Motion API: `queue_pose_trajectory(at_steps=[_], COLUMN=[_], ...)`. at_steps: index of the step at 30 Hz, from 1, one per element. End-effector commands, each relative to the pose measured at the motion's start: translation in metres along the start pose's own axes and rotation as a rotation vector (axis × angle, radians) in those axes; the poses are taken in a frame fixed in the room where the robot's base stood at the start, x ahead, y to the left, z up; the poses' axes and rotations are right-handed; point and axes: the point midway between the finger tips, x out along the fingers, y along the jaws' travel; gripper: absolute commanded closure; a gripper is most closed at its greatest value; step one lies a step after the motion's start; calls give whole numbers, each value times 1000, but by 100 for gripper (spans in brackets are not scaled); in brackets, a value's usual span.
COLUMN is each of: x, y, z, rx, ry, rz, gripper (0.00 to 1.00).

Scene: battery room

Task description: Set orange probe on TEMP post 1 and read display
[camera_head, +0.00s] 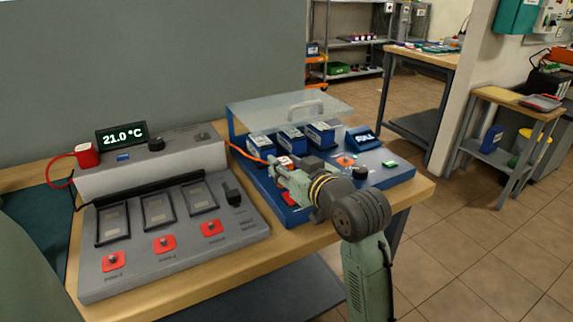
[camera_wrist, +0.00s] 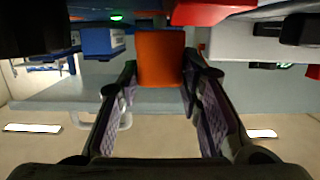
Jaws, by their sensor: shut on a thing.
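My gripper (camera_head: 284,172) is over the front left part of the blue unit (camera_head: 378,176). In the wrist view, my gripper (camera_wrist: 160,85) is shut on the orange probe (camera_wrist: 160,56), with one finger on each side. In the head view the probe is mostly hidden by the gripper. An orange cable (camera_head: 246,152) runs from the grey console to the gripper. I cannot tell which post is TEMP post 1, nor whether the probe touches one.
The grey console (camera_head: 262,232) has several red pads with posts along its front and a red block (camera_head: 87,155) on top. Blue cells (camera_head: 291,138) and a raised clear lid (camera_head: 290,103) stand behind my gripper. The wooden bench (camera_head: 420,191) has little free room.

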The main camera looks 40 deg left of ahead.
Motion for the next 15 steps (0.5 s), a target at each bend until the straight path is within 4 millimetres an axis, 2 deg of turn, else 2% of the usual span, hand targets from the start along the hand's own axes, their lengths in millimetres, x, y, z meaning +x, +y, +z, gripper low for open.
queue_pose_trajectory(at_steps=[15], x=[2], y=[0], z=[8], rx=[0], ry=[1], rz=[0], gripper=[96])
